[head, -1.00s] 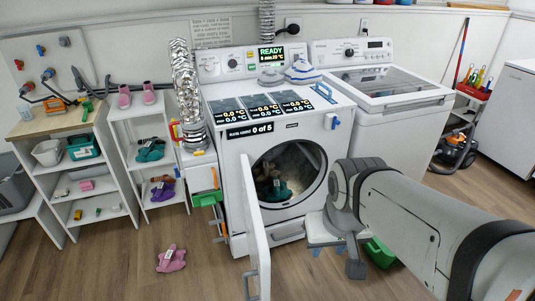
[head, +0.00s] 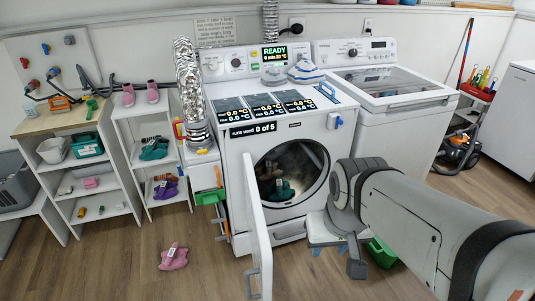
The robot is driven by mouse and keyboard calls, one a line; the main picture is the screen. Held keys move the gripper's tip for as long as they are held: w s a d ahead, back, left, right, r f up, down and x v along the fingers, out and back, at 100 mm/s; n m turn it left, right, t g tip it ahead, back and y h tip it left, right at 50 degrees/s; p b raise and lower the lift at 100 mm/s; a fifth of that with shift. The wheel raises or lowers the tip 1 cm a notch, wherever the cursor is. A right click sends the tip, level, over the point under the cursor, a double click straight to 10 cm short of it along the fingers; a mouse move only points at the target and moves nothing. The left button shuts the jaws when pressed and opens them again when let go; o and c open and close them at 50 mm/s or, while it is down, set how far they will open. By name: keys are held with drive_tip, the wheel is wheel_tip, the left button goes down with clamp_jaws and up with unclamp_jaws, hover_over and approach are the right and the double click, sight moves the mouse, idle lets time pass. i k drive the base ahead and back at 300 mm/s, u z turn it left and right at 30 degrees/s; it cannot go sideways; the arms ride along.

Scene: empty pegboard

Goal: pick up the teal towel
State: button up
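A teal cloth-like item (head: 283,190) lies low in the drum of the front-loading dryer (head: 250,187), beside darker items. The dryer door (head: 258,235) stands wide open toward me. Another teal item (head: 153,149) with a pale tag lies on the middle shelf of the white rack. I cannot tell for sure which of them is the towel. The end of my arm, with my gripper (head: 330,250), is low in front of the dryer's right side, outside the drum and apart from both teal items. The fingers are small and partly hidden, so their opening is unclear.
A pink item (head: 173,257) lies on the floor left of the door. A green container (head: 381,252) stands on the floor behind my arm. A white washer (head: 395,130) stands right of the dryer. The open door narrows the approach from the left; floor left of it is mostly clear.

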sight(279, 191)
drive_tip(key=u, duration=3.15)
drive_tip(key=k, duration=1.5)
drive_tip(key=z, duration=2.1)
drive_tip(key=i, duration=1)
